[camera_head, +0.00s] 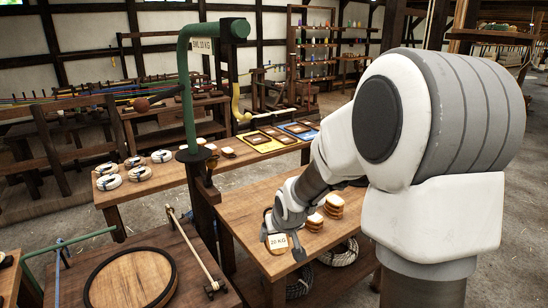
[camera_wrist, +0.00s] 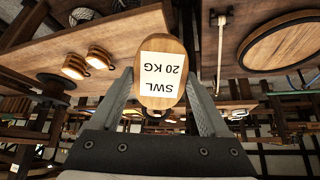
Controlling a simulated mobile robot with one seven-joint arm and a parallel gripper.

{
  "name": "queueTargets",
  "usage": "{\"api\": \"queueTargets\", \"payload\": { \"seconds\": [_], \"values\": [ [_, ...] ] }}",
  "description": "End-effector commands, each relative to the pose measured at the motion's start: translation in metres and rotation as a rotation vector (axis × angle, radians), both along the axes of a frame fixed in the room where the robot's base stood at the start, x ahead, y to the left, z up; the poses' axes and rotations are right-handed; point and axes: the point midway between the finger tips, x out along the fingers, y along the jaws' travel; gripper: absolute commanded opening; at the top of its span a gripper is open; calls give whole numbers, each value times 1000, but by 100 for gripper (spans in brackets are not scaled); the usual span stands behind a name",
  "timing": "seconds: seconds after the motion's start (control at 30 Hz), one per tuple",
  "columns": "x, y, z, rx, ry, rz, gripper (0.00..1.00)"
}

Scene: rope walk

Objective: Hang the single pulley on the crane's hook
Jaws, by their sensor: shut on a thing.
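The single pulley is a wooden block (camera_head: 277,241) with a white label reading 20 KG. It also fills the middle of the wrist view (camera_wrist: 161,50), its label upside down, between the two grey fingers. My gripper (camera_head: 284,232) is shut on it near the left front of the right-hand table; whether the block touches the table I cannot tell. The green crane (camera_head: 187,95) stands to the left of my gripper. Its yellow hook (camera_head: 238,108) hangs from the arm's end, higher and farther back than the pulley, with nothing visible on it.
Other wooden pulley blocks (camera_head: 333,205) stand on the right-hand table (camera_head: 240,207), beside my gripper. Rope coils (camera_head: 109,181) and boards on coloured mats (camera_head: 262,144) lie on the back table. A round wooden lid (camera_head: 130,281) is at the front left. Space around the hook looks clear.

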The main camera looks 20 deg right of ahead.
Motion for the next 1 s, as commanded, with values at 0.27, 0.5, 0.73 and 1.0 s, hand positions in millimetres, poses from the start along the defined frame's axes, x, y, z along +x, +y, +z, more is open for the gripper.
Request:
{"api": "queueTargets", "payload": {
  "seconds": [0.27,0.5,0.73,1.0],
  "values": [
    [8,-3,28,-6,-155,5,3],
    [12,-3,45,-7,-246,9,3],
    [15,-3,80,-8,-427,21,3],
    [6,0,168,6,-794,77,3]
  ]
}}
